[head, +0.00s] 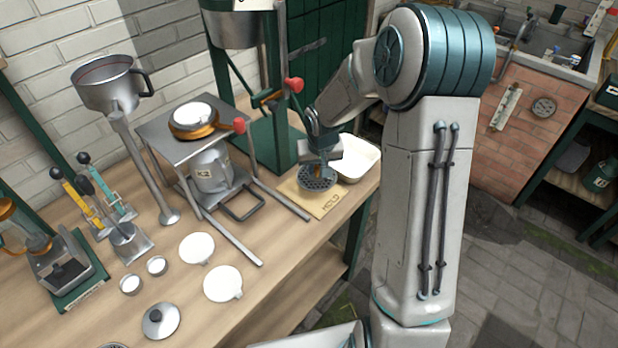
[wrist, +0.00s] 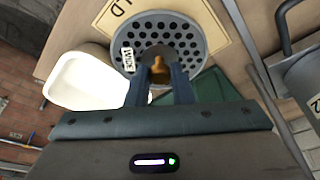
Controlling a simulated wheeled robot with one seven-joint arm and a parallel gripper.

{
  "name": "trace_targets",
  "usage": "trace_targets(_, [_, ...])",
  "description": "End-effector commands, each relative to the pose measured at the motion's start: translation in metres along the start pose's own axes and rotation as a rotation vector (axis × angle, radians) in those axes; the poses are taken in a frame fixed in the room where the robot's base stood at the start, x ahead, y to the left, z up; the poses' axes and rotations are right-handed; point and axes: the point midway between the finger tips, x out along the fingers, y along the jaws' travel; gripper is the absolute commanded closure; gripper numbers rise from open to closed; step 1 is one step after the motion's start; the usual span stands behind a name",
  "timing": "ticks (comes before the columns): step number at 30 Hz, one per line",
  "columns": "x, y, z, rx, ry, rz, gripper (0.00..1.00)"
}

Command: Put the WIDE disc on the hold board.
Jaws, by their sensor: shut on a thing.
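The WIDE disc (wrist: 186,28) is a round grey plate with many holes and a white label reading WIDE. It has an orange-brown knob at its centre, and my gripper (wrist: 160,74) is shut on that knob. In the head view the disc (head: 318,180) is over the hold board (head: 332,205), a tan board lettered HOLD. The board also shows in the wrist view (wrist: 112,14), partly hidden behind the disc. I cannot tell whether the disc touches the board or hangs just above it.
A white basin (head: 358,160) stands right behind the board. A green stand (head: 276,145) is behind it. A metal table (head: 160,128) with a K2 can (head: 211,172) under it stands to the left. Pale round lids (head: 222,283) lie on the front bench.

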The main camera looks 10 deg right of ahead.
Motion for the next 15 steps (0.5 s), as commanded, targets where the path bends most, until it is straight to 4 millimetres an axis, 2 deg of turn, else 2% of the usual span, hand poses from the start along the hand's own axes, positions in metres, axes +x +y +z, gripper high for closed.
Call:
trace_targets(3, [0.011,-0.014,-0.005,-0.002,-0.001,-0.001,1.00])
trace_targets(6, [0.015,-0.018,-0.007,-0.002,-0.001,0.001,1.00])
trace_targets(15, [0.050,-0.019,0.002,0.000,-0.002,0.001,1.00])
